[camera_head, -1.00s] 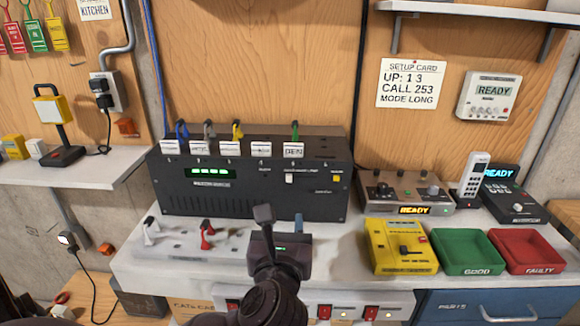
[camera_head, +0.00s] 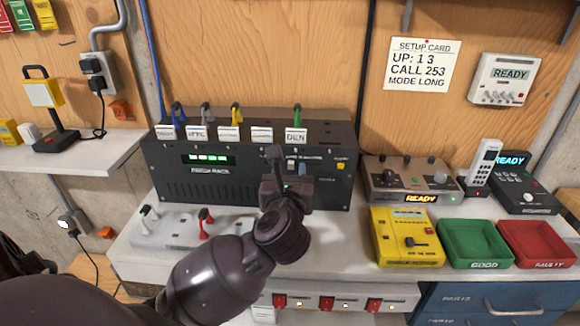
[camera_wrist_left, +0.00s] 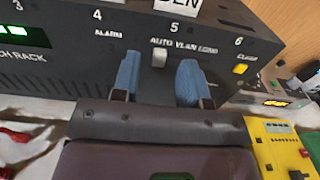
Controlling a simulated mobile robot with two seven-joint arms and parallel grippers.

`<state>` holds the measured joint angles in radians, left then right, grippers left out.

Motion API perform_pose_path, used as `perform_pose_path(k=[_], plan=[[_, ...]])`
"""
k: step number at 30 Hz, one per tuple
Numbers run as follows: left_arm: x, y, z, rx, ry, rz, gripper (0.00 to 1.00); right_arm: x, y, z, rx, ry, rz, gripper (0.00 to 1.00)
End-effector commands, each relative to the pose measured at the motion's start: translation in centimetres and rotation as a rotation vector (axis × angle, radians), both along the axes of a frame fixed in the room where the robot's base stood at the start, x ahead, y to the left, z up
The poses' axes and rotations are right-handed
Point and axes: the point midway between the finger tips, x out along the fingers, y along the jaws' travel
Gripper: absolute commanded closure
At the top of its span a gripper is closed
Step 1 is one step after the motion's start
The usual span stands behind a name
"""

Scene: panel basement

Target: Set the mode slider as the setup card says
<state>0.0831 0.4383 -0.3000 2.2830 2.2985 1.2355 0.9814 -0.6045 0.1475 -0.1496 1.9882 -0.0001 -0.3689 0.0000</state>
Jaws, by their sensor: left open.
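The setup card (camera_head: 421,65) on the wall reads UP: 1 3, CALL 253, MODE LONG. The mode slider is a small pale knob (camera_wrist_left: 159,58) on the front of the black patch rack (camera_head: 330,188). A label that seems to read AUTO VLAN LONG runs above it, and the knob is below its left end, near AUTO. My left gripper (camera_wrist_left: 159,80) is open, its two blue fingertips on either side of the knob in the wrist view. Whether they touch it I cannot tell. In the head view the gripper (camera_head: 289,172) is at the rack's front, partly hiding the slider. My right gripper is not in view.
A yellow button (camera_wrist_left: 240,70) is right of the slider. Colored cables plug into the rack's top. A yellow tester (camera_head: 408,250), green tray (camera_head: 475,264) and red tray (camera_head: 530,265) stand to the right.

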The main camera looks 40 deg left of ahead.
Motion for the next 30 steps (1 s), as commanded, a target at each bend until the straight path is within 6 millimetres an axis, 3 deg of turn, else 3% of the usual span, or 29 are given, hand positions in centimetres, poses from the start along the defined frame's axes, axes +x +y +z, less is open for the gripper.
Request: perform_pose_path(k=[6,16,24,30], plan=[[1.5,0.9,0.0,0.002,0.000,0.000,0.60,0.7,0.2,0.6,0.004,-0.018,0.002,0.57],[1.7,1.1,0.0,-0.001,0.001,0.000,0.60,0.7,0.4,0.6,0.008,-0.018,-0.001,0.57],[1.7,1.1,0.0,0.000,0.001,0.000,0.99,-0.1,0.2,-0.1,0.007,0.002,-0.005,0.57],[1.7,1.1,0.0,0.000,0.001,0.000,1.00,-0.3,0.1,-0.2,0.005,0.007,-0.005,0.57]])
